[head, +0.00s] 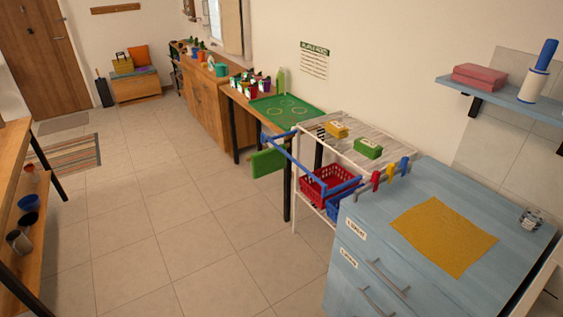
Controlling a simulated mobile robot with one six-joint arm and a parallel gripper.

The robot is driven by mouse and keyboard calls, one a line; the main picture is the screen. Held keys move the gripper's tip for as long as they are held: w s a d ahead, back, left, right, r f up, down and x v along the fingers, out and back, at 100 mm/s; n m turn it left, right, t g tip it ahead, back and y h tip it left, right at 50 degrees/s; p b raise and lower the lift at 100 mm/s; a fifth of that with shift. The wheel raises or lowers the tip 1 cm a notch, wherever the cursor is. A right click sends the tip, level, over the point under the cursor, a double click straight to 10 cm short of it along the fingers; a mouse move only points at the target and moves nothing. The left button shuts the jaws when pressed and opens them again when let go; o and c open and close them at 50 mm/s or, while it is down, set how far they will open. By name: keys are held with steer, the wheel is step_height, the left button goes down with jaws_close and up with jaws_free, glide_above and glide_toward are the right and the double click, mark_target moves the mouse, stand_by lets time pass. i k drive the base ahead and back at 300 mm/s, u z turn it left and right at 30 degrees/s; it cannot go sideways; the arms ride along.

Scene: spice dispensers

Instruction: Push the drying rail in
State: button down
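What looks like the drying rail (292,157) is a blue bar frame standing out to the left of a white wire rack (296,190). Its long front bar runs parallel to the rack's front, over the floor, and short side bars lead back to the rack. A green cloth or board (268,162) hangs at the far end of the rail. Part of the near side bar passes in front of the baskets. My gripper is not in view.
A red basket (328,186) and a blue basket (333,207) sit inside the rack. A light blue drawer cabinet (365,225) with a yellow cloth (444,235) stands at the near right. A wooden shelf (14,150) stands at the left. The tiled floor (165,220) between is clear.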

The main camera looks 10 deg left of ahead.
mark_target(325, 192)
steer(key=z, duration=0.45)
steer(key=k, duration=1.35)
steer(key=z, duration=0.4)
steer(key=i, duration=0.75)
steer(key=u, duration=0.5)
steer(key=i, duration=0.7)
steer(key=u, duration=1.15)
steer(key=i, duration=0.9)
steer(key=u, duration=0.6)
